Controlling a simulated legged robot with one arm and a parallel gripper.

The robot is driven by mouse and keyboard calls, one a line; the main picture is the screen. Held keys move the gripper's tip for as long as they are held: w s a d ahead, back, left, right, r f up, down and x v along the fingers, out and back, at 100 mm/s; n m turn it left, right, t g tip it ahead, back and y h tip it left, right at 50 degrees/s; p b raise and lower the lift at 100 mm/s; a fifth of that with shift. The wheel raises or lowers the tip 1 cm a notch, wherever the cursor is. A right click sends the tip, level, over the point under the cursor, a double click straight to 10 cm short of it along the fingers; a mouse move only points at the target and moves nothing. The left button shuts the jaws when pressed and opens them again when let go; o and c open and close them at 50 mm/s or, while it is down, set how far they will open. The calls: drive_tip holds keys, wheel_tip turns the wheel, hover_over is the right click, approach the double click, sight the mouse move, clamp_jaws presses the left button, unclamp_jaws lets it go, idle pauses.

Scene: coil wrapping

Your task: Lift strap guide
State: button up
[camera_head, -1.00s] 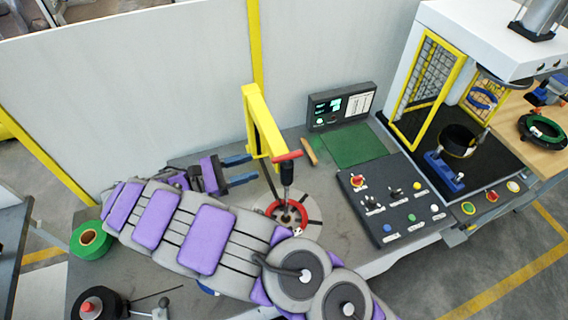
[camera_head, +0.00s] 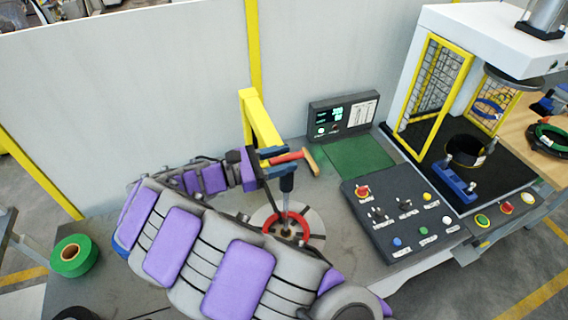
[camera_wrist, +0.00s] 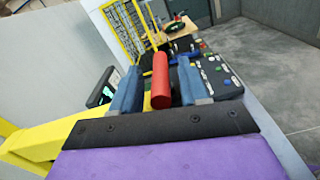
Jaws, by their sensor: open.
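The strap guide appears to be the upright dark rod (camera_head: 286,186) with a red bar handle (camera_head: 291,156) on top, beside a yellow bracket. Its lower end stands at a red ring (camera_head: 287,226) on a round light plate. My gripper (camera_head: 275,156) has reached the handle. In the wrist view, the red handle (camera_wrist: 160,80) lies between the two blue fingers of my gripper (camera_wrist: 158,85), with the fingers apart on either side. Whether either finger touches it is hard to tell.
The yellow bracket (camera_head: 260,122) stands right beside my gripper. A green mat (camera_head: 357,157), a display box (camera_head: 343,116) and a button panel (camera_head: 399,212) lie to the right. A green tape roll (camera_head: 74,256) sits at the left. A caged press (camera_head: 432,88) is farther right.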

drive_tip(key=shift+w+d, duration=0.2)
drive_tip(key=shift+d, duration=0.25)
clamp_jaws()
drive_tip(key=shift+r, duration=0.1)
